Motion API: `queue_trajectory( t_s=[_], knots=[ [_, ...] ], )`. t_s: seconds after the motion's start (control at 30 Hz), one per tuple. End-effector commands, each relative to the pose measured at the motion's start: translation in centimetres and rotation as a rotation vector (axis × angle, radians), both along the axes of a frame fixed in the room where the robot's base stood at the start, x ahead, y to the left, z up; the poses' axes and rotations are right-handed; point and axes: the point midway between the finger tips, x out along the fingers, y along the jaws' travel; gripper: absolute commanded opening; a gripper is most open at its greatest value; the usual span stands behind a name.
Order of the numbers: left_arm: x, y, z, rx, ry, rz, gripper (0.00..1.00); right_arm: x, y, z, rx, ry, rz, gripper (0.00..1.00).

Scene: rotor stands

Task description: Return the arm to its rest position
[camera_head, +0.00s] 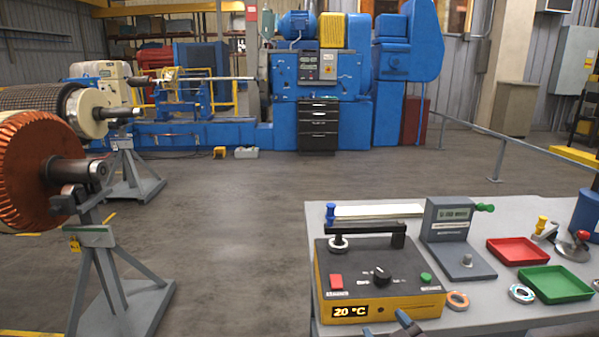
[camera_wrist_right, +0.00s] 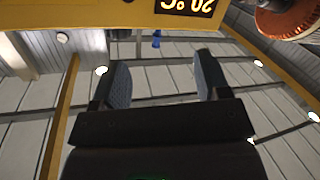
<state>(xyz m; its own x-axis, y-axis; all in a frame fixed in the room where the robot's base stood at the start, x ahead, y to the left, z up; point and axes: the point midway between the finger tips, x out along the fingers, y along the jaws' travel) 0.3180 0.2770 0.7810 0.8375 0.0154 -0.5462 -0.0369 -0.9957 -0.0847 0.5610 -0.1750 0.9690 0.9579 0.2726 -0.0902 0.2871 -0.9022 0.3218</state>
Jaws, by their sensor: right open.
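My right gripper shows at the bottom edge of the head view (camera_head: 407,325), only its tips in the picture, just in front of the yellow and dark grey heater box (camera_head: 402,303). In the right wrist view the gripper (camera_wrist_right: 161,80) has its two fingers wide apart with nothing between them. The heater's yellow front, with its "20 °C" display upside down, shows at the top of that view (camera_wrist_right: 120,14). My left gripper is not in view.
The grey worktable (camera_head: 490,312) also carries an orange-rimmed ring (camera_head: 457,301), a silver ring (camera_head: 521,293), a red tray (camera_head: 518,250), a green tray (camera_head: 556,284) and a grey gauge stand (camera_head: 449,222). A copper-coloured rotor (camera_head: 22,170) rests on stands at left. Open floor lies between.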

Motion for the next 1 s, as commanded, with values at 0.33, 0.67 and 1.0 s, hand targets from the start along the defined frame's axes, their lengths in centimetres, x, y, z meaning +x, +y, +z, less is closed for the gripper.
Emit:
queue_trajectory(
  t_s=[0.33,0.67,1.0],
  knots=[
    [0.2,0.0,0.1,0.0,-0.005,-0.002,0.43,-11.2,-7.0,-10.3,0.139,0.262,-0.215,0.69],
    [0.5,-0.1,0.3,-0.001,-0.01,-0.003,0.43,-22.0,-9.8,-17.6,0.16,0.472,-0.349,0.69],
    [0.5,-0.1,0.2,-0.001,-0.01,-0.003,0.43,-24.0,-10.1,-18.6,0.155,0.507,-0.362,0.69]
  ],
)
